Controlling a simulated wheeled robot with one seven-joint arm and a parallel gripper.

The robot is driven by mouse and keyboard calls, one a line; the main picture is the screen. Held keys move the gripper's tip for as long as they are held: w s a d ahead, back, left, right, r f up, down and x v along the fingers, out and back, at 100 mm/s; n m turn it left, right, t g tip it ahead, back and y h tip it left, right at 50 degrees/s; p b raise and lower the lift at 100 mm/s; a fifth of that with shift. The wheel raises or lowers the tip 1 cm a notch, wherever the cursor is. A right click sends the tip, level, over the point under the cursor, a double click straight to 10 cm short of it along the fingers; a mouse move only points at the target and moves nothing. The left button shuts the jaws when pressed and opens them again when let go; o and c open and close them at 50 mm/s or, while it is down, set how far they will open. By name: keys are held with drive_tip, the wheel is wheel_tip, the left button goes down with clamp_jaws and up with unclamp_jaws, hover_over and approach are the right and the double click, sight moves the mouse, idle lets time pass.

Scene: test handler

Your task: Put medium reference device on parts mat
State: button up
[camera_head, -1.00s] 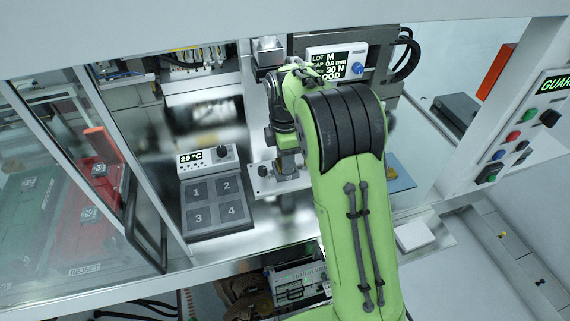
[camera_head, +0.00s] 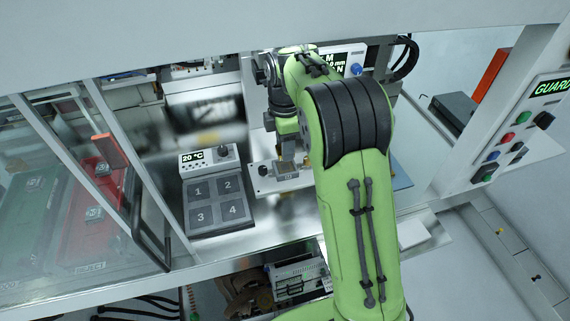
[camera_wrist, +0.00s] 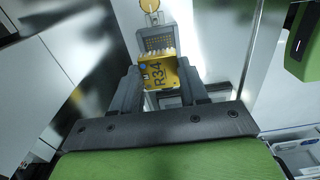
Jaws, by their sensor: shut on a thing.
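My gripper (camera_wrist: 157,82) is shut on a yellow device (camera_wrist: 159,73) marked R34, with a row of pale contacts along its far edge. The two dark fingers hold it from the left and right.
A socket plate (camera_head: 262,187) with a black knob lies left of my wrist. A grey numbered plate (camera_head: 217,200) and its 20 °C controller (camera_head: 194,158) stand further left. Red (camera_head: 98,215) and green (camera_head: 28,215) bins are behind glass. A white pad (camera_head: 412,234) lies at the front ledge.

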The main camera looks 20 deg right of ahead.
drive_tip(key=s+d+r+m+b, duration=0.1)
drive_tip(key=s+d+m+b, duration=0.25)
drive_tip(key=d, duration=0.65)
drive_tip(key=s+d+r+m+b, duration=0.15)
drive_tip(key=s+d+m, duration=0.3)
drive_tip(key=d, duration=0.65)
drive_tip(key=shift+m, duration=0.4)
drive_tip(key=f+b, duration=0.1)
drive_tip(key=f, duration=0.3)
drive_tip(key=f+b, duration=0.1)
drive_tip(key=f, duration=0.4)
drive_tip(key=shift+w+a+f, duration=0.1)
drive_tip(key=shift+w+f, duration=0.1)
drive_tip(key=shift+f, duration=0.15)
drive_tip(key=shift+f, duration=0.1)
drive_tip(key=o, duration=1.1)
